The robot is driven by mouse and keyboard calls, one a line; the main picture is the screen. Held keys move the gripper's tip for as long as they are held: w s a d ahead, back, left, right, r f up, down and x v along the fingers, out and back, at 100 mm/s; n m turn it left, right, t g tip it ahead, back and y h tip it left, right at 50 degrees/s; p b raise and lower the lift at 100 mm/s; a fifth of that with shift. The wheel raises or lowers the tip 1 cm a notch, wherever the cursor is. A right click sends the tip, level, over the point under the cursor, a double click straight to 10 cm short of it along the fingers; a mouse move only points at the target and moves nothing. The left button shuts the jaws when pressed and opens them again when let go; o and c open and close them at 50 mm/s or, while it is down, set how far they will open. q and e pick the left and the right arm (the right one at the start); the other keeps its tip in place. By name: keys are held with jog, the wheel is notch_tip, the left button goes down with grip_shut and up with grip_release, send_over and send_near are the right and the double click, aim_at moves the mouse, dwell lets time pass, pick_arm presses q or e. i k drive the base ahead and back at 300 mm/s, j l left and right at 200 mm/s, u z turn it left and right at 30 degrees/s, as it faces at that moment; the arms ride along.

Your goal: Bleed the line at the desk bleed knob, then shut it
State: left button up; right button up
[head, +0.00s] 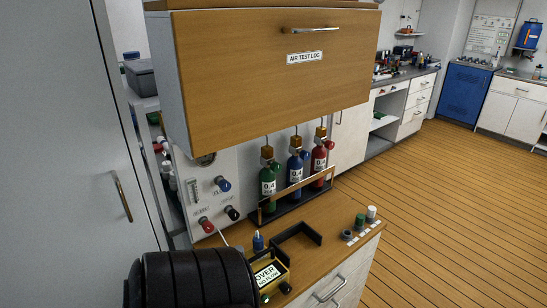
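A small blue knob-like piece (258,242) stands upright on the wooden desk (337,232), behind a yellow-framed device (268,276) whose display reads "OVER" in part. I cannot tell for certain that this piece is the bleed knob, nor how far it is turned. The pale wall panel (196,187) behind the desk carries a blue knob (223,184), a black knob (233,213) and a red knob (206,225). A round gauge (206,159) is partly hidden under the cabinet. Neither of my grippers is in view.
Green (268,185), blue (295,173) and red (319,162) cylinders stand in a rack behind a rail. The "AIR TEST LOG" cabinet (260,90) overhangs them. A black bracket (298,238) and small capped pieces (360,220) sit on the desk. Floor at right is open.

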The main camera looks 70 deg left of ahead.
aim_at(207, 227)
jog(key=i+l, duration=0.15)
jog(key=i, duration=0.2)
jog(key=i+l+z, duration=0.1)
jog(key=i, duration=0.3)
jog(key=i+u, duration=0.2)
jog(key=u, duration=0.2)
jog(key=i+u, duration=0.2)
jog(key=u, duration=0.2)
jog(key=i+u, duration=0.15)
jog(key=u, duration=0.25)
jog(key=i+l+u, duration=0.15)
jog(key=u, duration=0.25)
jog(key=i+u, duration=0.1)
jog(key=u, duration=0.35)
jog(key=i+u, duration=0.1)
jog(key=u, duration=0.35)
jog(key=i+u, duration=0.1)
jog(key=u, duration=0.4)
jog(key=i+l+u, duration=0.1)
jog(key=u, duration=0.35)
